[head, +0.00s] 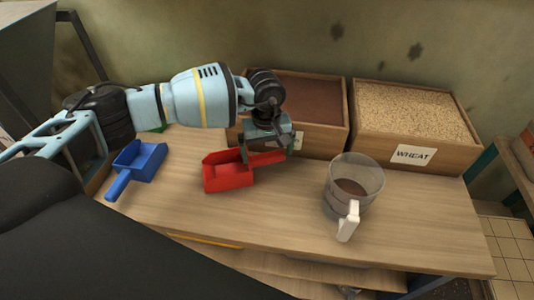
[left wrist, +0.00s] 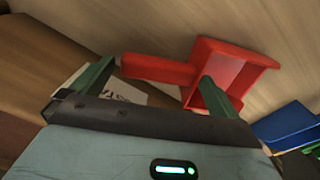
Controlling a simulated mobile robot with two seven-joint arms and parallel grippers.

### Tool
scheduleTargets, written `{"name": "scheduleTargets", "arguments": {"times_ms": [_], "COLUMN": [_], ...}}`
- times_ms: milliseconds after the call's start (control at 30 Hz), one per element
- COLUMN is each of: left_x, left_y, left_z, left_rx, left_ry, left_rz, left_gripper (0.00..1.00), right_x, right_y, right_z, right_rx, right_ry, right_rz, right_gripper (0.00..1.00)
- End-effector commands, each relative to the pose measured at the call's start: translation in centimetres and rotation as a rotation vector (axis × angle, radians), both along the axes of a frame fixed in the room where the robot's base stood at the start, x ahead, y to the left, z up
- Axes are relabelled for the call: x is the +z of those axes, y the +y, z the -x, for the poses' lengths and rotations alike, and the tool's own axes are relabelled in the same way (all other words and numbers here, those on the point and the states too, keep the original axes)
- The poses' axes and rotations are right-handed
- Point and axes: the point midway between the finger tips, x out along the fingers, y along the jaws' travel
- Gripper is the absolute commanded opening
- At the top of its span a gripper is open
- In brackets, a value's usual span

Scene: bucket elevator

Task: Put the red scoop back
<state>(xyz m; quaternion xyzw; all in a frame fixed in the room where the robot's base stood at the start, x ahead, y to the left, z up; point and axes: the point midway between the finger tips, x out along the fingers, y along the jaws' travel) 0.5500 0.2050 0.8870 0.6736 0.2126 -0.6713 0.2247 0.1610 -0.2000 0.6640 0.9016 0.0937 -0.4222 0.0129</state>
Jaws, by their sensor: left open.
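The red scoop (head: 228,173) lies on the wooden table, its tray to the left and its handle pointing right. My left gripper (head: 268,153) is over the handle, with its jaws open. In the left wrist view, the red scoop's tray (left wrist: 232,72) is at the upper right. The handle there runs left across the space between the two green fingers of my left gripper (left wrist: 155,86). One finger overlaps the tray's edge in that view; I cannot tell whether it touches. My right gripper is not in view.
A blue scoop (head: 138,162) lies to the left. A clear container (head: 355,180) with a white handle and brown contents stands to the right. Behind are a brown-filled crate (head: 342,115) and a wheat crate (head: 460,153). The table front (head: 265,218) is clear.

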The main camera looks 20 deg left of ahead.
Motion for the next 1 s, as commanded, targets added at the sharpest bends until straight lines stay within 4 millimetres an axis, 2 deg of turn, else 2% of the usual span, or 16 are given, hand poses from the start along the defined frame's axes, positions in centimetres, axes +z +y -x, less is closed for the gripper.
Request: {"name": "scheduleTargets", "arguments": {"times_ms": [300,500,700,1000], "left_x": [6.3,9.2,10.4,10.5], "left_y": [0.1,0.2,0.2,0.2], "left_z": [0.0,0.0,0.1,0.1], "left_rx": [0.000,0.000,0.000,0.000], "left_ry": [-0.003,-0.001,0.000,0.000], "left_rz": [0.000,0.000,0.000,0.000], "left_gripper": [1.00,1.00,1.00,1.00], "right_x": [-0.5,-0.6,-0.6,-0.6], "right_y": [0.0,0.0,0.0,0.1], "right_z": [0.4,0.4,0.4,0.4], "right_rx": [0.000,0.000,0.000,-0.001], "right_ry": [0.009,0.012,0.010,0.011], "right_rz": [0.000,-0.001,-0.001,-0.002], "right_gripper": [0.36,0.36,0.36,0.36]}}
